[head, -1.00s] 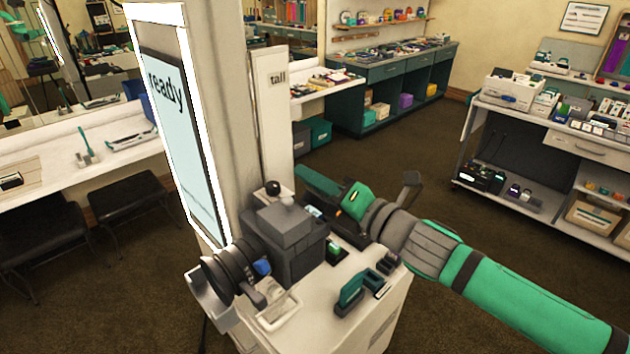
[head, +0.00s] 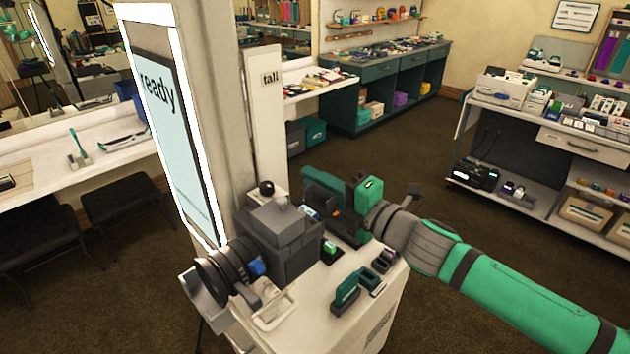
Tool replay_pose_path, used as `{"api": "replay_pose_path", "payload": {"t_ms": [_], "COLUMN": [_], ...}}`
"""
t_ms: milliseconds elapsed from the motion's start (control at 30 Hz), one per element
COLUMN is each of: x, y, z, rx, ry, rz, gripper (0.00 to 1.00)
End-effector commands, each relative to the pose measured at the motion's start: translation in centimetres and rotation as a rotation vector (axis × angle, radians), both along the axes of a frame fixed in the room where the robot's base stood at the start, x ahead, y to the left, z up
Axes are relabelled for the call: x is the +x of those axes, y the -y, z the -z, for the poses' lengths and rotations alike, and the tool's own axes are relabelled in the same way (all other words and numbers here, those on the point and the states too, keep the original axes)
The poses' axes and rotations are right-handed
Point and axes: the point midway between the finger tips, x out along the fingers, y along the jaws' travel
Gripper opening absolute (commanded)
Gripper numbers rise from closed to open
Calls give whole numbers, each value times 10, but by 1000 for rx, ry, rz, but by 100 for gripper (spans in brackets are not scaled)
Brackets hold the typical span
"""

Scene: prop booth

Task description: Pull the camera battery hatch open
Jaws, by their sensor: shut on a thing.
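The camera (head: 287,232), a dark grey boxy body with a big round lens (head: 225,272) facing left, stands on the white booth counter. My gripper (head: 323,214) is at the camera's rear right side, with its green wrist part upright. Its dark fingers are shut on the camera battery hatch, but the fingers and camera body largely hide the hatch and the contact. I cannot tell how far the hatch stands open. A small blue and white part (head: 309,213) shows at the camera's back beside the fingers.

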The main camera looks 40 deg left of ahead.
Motion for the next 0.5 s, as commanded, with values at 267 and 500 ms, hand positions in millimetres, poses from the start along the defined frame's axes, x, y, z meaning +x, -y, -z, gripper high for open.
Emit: {"api": "replay_pose_path", "payload": {"t_ms": [267, 500], "x": [2, 3], "y": [-1, -1], "z": [5, 6], "rx": [12, 17], "ry": [-140, -190], "rz": [-6, -7], "gripper": [0, 0]}}
